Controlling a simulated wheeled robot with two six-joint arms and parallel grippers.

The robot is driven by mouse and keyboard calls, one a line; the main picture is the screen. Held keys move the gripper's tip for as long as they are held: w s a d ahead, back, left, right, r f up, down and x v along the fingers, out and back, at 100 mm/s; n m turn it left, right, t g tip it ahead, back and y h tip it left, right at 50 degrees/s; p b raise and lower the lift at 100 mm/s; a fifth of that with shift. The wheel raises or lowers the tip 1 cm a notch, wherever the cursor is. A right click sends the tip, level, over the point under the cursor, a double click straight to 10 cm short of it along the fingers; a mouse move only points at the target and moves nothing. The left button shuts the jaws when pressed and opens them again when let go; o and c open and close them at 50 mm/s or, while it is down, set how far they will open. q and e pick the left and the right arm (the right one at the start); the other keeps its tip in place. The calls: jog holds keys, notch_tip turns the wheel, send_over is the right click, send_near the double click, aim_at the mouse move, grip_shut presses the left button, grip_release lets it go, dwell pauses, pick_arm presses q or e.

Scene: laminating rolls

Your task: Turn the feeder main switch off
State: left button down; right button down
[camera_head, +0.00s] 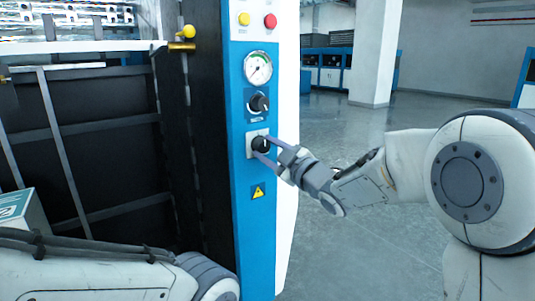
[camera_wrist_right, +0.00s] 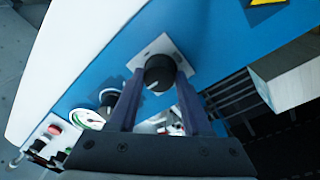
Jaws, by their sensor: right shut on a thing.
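The feeder main switch is a black rotary knob (camera_head: 261,143) on a pale square plate, low on the blue control panel (camera_head: 243,215). My right gripper (camera_head: 264,147) reaches in from the right with its two fingers around the knob, shut on it. In the right wrist view the knob (camera_wrist_right: 159,73) sits between the fingertips (camera_wrist_right: 158,80), with a white mark on its face. My left arm (camera_head: 90,278) lies across the bottom left; its gripper is out of view.
Above the switch on the panel are another black knob (camera_head: 258,103), a gauge (camera_head: 257,67), a yellow button (camera_head: 244,19) and a red button (camera_head: 270,21). A yellow warning label (camera_head: 257,191) is below. A dark metal frame (camera_head: 100,130) stands to the left. Open floor lies to the right.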

dwell(0.4)
jog(key=shift+c, duration=1.8)
grip_release()
jog(key=r+p+v, duration=0.1)
jog(key=v, duration=0.9)
jog(key=shift+s+d+f, duration=0.15)
jog(key=shift+f, duration=0.35)
